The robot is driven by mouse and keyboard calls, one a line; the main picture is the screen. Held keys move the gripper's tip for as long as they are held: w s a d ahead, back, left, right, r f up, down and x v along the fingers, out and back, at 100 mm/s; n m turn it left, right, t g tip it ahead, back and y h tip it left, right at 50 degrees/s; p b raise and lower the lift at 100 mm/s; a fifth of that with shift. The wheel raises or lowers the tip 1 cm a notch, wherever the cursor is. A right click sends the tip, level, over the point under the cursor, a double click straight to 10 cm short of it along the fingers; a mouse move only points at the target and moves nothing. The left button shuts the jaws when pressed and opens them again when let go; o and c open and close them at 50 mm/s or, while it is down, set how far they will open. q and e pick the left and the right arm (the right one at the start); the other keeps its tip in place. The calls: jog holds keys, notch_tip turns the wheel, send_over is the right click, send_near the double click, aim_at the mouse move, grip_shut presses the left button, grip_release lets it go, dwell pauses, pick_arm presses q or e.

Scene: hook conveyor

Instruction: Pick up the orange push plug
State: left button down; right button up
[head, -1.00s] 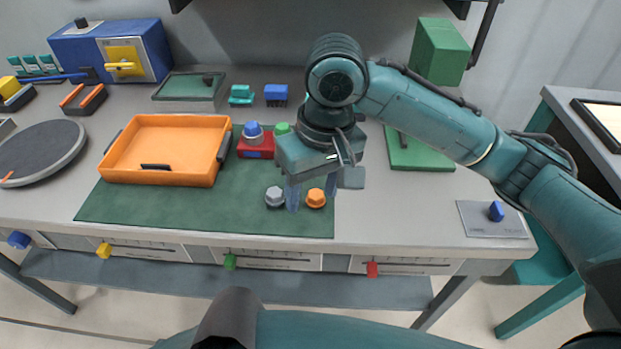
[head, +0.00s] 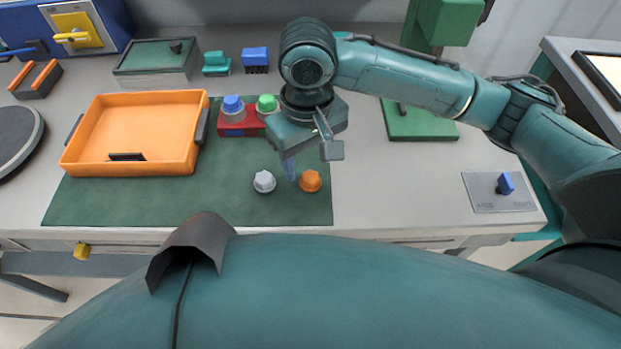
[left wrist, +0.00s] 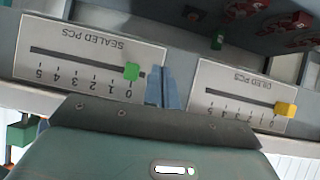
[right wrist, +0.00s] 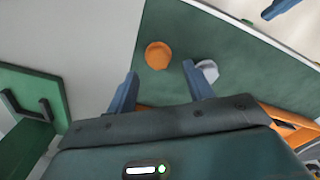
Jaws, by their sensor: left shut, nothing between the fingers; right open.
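The orange push plug (head: 310,181) stands on the green mat (head: 110,204), near the mat's right edge. A grey-white plug (head: 264,181) stands just left of it. My right gripper (head: 308,170) is open and empty above and behind the two plugs. In the right wrist view the orange plug (right wrist: 158,55) lies ahead of the gap between the fingers (right wrist: 160,88), and the grey-white plug (right wrist: 207,71) is near the tip of the right-hand finger. My left gripper (left wrist: 161,88) shows only in the left wrist view, shut and empty, before the slider panels.
An orange tray (head: 140,135) sits at the left. A green plate (head: 425,125) and a blue-knobbed panel (head: 485,202) are at the right.

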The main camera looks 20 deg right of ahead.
aim_at(309, 175)
notch_tip(309, 175, down, 5)
jog(key=shift+s+d+f, duration=0.1)
jog(key=shift+c, duration=0.3)
jog(key=c, duration=0.8)
